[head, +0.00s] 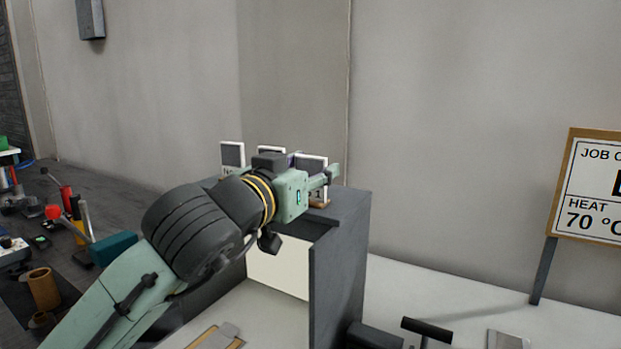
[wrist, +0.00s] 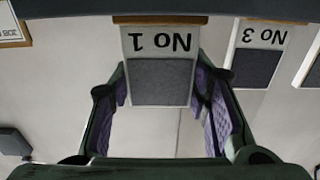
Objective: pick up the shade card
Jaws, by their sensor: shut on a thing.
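The shade card marked No 1 (wrist: 160,80) is white with a dark grey swatch and shows upside down in the wrist view. My gripper (wrist: 161,88) is shut on it, with one purple-lined finger at each side edge. In the head view the same card (head: 311,162) stands upright at the front right corner of the dark grey cabinet top (head: 350,198), partly hidden by my gripper (head: 328,177). A wooden strip (wrist: 170,20) shows at the card's foot. I cannot tell whether the card is clear of the cabinet top.
A No 3 card (wrist: 255,55) stands beside it, with another card edge beyond. More cards (head: 232,153) stand behind my wrist. A job sign (head: 592,185) stands at right. A wall is close behind.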

